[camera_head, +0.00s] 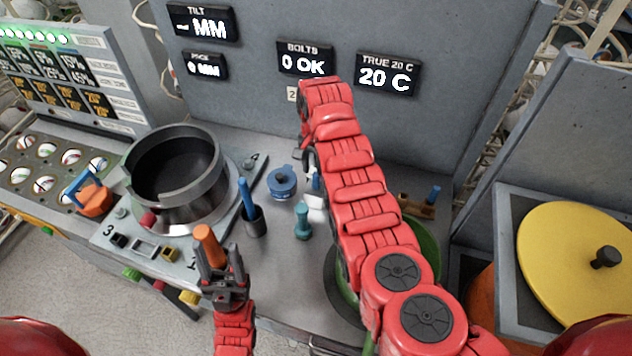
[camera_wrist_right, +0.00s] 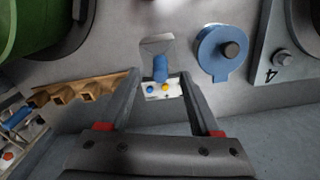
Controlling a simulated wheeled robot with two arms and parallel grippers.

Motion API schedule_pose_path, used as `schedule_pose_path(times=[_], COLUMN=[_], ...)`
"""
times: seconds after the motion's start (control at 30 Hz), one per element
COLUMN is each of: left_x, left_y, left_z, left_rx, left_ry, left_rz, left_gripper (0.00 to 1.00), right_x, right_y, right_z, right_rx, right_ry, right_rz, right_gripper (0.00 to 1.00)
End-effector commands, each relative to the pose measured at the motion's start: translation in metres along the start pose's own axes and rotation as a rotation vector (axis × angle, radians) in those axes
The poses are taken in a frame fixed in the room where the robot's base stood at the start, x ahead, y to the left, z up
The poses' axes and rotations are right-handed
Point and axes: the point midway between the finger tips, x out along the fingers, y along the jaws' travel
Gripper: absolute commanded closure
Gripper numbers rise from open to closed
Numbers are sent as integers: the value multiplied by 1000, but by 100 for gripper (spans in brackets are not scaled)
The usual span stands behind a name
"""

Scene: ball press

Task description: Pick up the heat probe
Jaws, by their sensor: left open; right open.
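In the right wrist view, a small white block (camera_wrist_right: 162,90) with blue and yellow buttons lies with a blue cylinder (camera_wrist_right: 160,68) and a grey wedge-shaped plate (camera_wrist_right: 157,44). I cannot tell for certain which piece is the heat probe. My right gripper (camera_wrist_right: 161,80) is open, with its fingers on either side of the white block; contact cannot be told. In the head view, the white piece (camera_head: 315,201) shows partly behind my right arm, which hides most of that gripper. My left gripper (camera_head: 221,262) is open, near an orange cylinder (camera_head: 208,242) at the front left.
A blue round piece (camera_head: 282,183), a dark cup with a blue rod (camera_head: 254,220) and a teal peg (camera_head: 302,221) stand nearby. A large dark ring pot (camera_head: 176,175) is left. The grey panel rises behind.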

Motion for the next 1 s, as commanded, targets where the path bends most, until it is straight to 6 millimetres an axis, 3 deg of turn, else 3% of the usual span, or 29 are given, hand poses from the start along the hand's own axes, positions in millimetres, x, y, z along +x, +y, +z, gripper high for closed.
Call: schedule_pose_path(times=[0.23, 0.5, 0.87, 1.0], left_x=[-12, -12, -12, -12], left_y=[1, 1, 1, 1], left_z=[2, 2, 2, 2], left_rx=[0, 0, 0, 0], left_ry=[0, 0, 0, 0], left_rz=[0, 0, 0, 0], left_gripper=[44, 44, 44, 44], right_x=[41, 46, 46, 46], right_y=[0, 0, 0, 0], right_z=[1, 1, 1, 1], right_rx=[0, 0, 0, 0], right_ry=[-4, -2, -2, -2], right_rz=[3, 0, 1, 1], right_gripper=[36, 36, 99, 100])
